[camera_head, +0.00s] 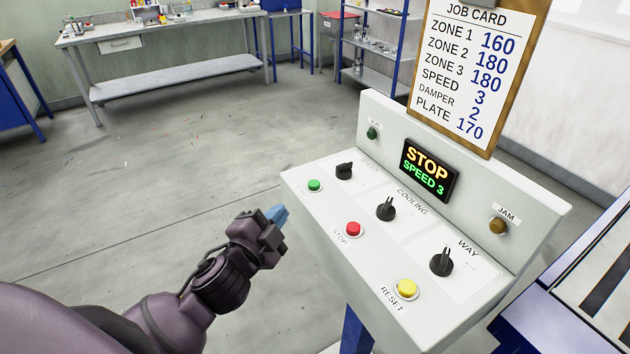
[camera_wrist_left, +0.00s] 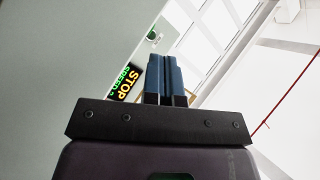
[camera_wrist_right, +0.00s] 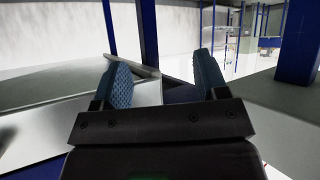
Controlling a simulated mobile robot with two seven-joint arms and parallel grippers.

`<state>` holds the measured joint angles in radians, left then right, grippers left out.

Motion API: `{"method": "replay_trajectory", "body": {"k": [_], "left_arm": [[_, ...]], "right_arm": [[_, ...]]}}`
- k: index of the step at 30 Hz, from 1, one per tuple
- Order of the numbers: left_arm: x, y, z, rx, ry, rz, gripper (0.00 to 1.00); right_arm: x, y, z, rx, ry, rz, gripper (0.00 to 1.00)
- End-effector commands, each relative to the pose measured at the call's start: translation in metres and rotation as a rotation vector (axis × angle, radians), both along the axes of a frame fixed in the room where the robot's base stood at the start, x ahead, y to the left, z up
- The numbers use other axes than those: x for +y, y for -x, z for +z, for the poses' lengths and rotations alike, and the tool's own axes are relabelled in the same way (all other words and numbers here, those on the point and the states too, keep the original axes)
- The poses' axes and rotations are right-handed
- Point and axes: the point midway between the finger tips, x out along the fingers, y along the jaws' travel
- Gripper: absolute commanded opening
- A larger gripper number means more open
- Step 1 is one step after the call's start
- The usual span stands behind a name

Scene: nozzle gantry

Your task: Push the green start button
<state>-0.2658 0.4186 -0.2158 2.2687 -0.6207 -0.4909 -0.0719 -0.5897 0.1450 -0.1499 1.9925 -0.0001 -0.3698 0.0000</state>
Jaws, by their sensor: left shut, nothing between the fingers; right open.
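The green start button (camera_head: 314,186) sits at the left end of the sloped control panel (camera_head: 330,222). My left gripper (camera_head: 278,213) is shut and empty, beside the panel's left edge, below and left of the green button in the head view, and apart from it. In the left wrist view its blue fingers (camera_wrist_left: 166,80) are together, with the STOP / SPEED 3 display (camera_wrist_left: 125,82) to their left; the green button does not show there. My right gripper (camera_wrist_right: 165,85) is open and empty in the right wrist view, and is out of the head view.
A red stop button (camera_head: 353,229), a yellow reset button (camera_head: 407,287) and black knobs (camera_head: 386,208) share the panel. The display (camera_head: 428,170) reads STOP, SPEED 3. A job card (camera_head: 465,75) stands behind. The floor left of the panel is clear.

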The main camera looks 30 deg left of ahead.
Motion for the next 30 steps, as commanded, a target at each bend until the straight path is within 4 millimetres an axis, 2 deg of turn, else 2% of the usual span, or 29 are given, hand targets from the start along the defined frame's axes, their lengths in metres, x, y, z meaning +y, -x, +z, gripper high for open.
{"method": "replay_trajectory", "body": {"k": [3, 9, 15, 19, 24, 30], "left_arm": [[-0.016, -0.014, 0.035, -0.143, -0.158, -0.103, 0.00], [-0.051, -0.025, 0.083, -0.378, -0.456, -0.287, 0.00], [-0.087, -0.026, 0.113, -0.581, -0.773, -0.471, 0.00], [-0.107, -0.024, 0.122, -0.690, -0.987, -0.588, 0.00], [-0.123, -0.023, 0.123, -0.799, -1.278, -0.733, 0.00], [-0.127, -0.028, 0.115, -0.871, -1.635, -0.891, 0.00]], "right_arm": [[0.001, 0.000, 0.001, 0.000, -0.003, -0.002, 0.67], [0.001, 0.003, 0.001, 0.005, -0.005, -0.006, 0.67], [0.000, 0.008, -0.001, 0.013, -0.005, -0.008, 0.67], [0.000, 0.009, 0.000, 0.014, -0.004, -0.009, 0.67], [0.000, 0.008, 0.001, 0.012, -0.004, -0.007, 0.67], [0.000, 0.004, 0.004, 0.004, -0.002, -0.004, 0.67]]}}
